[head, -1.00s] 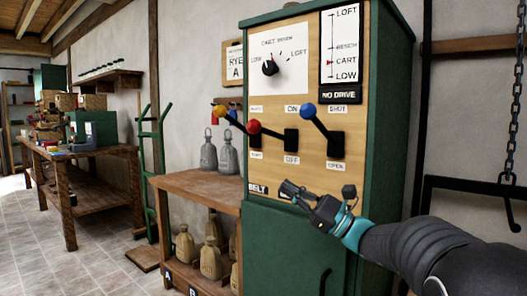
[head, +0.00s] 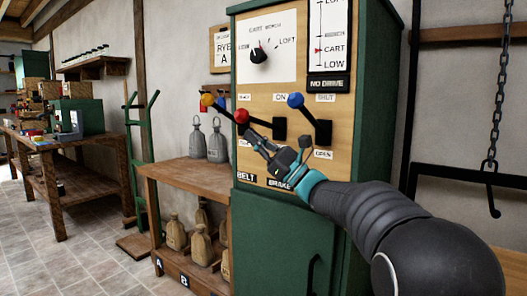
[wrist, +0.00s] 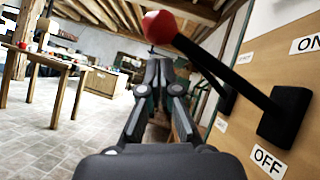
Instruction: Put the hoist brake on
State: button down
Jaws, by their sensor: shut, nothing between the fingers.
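The red-knobbed lever (head: 241,116) sticks out from a black base between ON and OFF labels on the control cabinet. A BRAKE plate (head: 280,184) sits low on the panel in this lever's column, partly behind my gripper. In the wrist view the red knob (wrist: 160,27) is above and just beyond my fingertips, with its arm running down right to the base above the OFF label. My gripper (head: 252,141) is shut and empty, just below the red knob; I cannot tell whether it touches the lever.
A yellow-knobbed lever (head: 207,99) stands left of the red one and a blue-knobbed lever (head: 296,99) right, between SHUT and OPEN. A dial (head: 258,55) is above. A wooden shelf (head: 190,172) with weights and sacks stands left. A hook (head: 491,203) hangs right.

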jog(key=shift+s+a+r, duration=0.1)
jog(key=shift+a+r, duration=0.2)
jog(key=shift+r, duration=0.45)
jog(key=r, duration=0.1)
jog(key=r+p, duration=0.2)
jog(key=r, duration=0.1)
jog(key=shift+w+d, duration=0.25)
jog(key=shift+d, duration=0.05)
